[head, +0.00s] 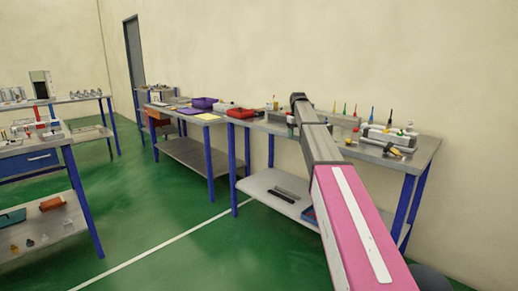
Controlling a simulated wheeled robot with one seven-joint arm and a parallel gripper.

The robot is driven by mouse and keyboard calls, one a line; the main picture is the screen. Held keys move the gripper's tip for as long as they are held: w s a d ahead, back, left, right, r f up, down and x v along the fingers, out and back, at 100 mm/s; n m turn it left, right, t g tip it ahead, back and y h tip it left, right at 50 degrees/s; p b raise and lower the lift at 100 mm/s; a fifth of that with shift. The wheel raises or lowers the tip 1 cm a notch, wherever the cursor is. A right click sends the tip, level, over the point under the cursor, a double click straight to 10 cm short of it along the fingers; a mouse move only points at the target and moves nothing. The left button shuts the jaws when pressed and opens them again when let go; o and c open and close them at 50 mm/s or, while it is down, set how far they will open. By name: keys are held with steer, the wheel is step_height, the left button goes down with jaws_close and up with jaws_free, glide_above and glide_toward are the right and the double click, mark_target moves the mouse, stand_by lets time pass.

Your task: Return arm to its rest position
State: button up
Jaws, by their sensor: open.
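My arm, a pink link with a white stripe and grey sections beyond it, reaches from the bottom right up toward the workbench (232,118) along the back wall. Its dark far end shows in front of the wall, above the bench's back edge. I cannot make out any gripper fingers there. No held object is visible. The arm hides part of the bench and its lower shelf.
A grey and white fixture (390,135) and several coloured screwdrivers stand on the bench, right of my arm. A red bin (241,113) and a purple bin (204,102) sit left of it. Another workbench (30,145) stands at the left. The green floor between is clear.

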steer(key=s+f+m, duration=0.2)
steer(key=s+f, duration=2)
steer(key=f, duration=0.2)
steer(key=s+f+m, duration=0.1)
steer(key=s+f, duration=0.5)
steer(key=s, duration=0.5)
steer(key=s+f+m, duration=0.1)
steer(key=s+f, duration=0.5)
steer(key=s, duration=0.6)
steer(key=shift+m, duration=0.3)
steer(key=shift+a+f, duration=0.1)
